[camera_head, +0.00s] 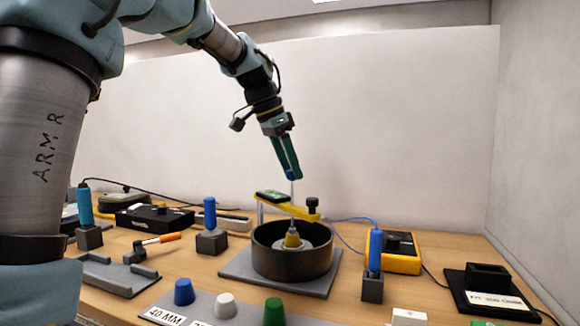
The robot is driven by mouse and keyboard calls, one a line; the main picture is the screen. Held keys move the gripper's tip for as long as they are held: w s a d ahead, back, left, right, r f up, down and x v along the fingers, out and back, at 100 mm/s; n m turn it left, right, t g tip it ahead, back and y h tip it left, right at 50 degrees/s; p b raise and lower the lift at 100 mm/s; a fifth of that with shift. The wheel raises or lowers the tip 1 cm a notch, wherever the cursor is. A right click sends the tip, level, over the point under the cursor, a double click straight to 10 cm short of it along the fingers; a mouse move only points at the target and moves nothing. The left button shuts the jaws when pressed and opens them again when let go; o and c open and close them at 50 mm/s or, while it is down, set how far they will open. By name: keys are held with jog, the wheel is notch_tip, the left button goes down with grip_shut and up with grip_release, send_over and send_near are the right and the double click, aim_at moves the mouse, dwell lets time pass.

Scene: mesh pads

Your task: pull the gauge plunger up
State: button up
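The gauge stands on a yellow bracket (289,207) over a round black dish (291,257). A thin pale plunger rod (292,191) rises upright from the bracket. A brass-coloured tip (292,239) shows below it inside the dish. My gripper (291,176) has dark green fingers pointing down, right at the top of the rod. A small blue part shows at the fingertips; I cannot tell what it belongs to. The fingers look close together, but whether they grip the plunger's top cannot be made out. They hide the rod's upper end.
Blue-handled tools (210,213) stand in grey blocks left of the dish, and another (375,252) stands right. A yellow meter (395,252) sits behind that one. Coloured plugs (274,311) line the front. A black knob (312,204) stands close beside the rod.

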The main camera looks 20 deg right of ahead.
grip_shut()
dwell(1.1)
